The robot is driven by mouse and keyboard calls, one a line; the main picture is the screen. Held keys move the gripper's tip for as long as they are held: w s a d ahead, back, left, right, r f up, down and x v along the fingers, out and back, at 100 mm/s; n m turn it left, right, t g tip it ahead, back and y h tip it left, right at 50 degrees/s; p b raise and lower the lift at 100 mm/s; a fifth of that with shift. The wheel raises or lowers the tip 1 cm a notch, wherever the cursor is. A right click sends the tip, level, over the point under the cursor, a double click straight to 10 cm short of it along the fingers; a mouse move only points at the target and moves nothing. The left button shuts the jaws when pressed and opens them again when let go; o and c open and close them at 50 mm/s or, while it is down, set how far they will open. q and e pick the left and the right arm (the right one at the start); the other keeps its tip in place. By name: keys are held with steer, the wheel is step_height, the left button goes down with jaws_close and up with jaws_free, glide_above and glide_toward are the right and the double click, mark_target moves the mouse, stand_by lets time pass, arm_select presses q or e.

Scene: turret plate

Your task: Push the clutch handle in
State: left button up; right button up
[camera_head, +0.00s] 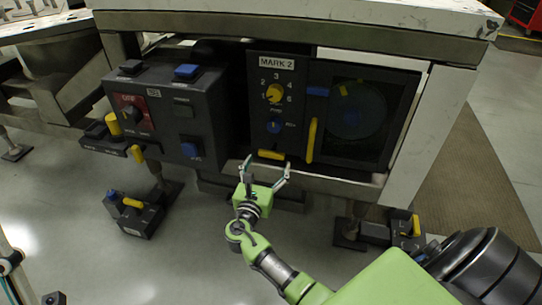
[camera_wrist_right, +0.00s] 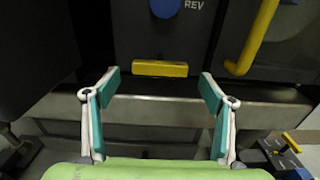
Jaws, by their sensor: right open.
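A yellow horizontal handle (camera_head: 271,155) sits low on the dark MARK 2 panel, under the blue knob. It also shows in the right wrist view (camera_wrist_right: 160,68), centred ahead of the fingers. A yellow upright handle (camera_head: 311,140) is just right of it, on the windowed panel's left edge. No readable label says which is the clutch handle. My right gripper (camera_head: 264,167) is open and empty, just below and in front of the horizontal handle. In the right wrist view its teal-padded fingers (camera_wrist_right: 161,92) are spread on either side, apart from the handle. A small piece at lower left may be my left gripper.
A metal rail (camera_wrist_right: 150,110) runs below the panel, close to the fingers. A grey control box (camera_head: 160,115) with buttons and a yellow lever stands left. A dark windowed panel (camera_head: 375,145) is at right.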

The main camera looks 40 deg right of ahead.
steer(key=v, duration=0.6)
steer(key=shift+s+a, duration=0.15)
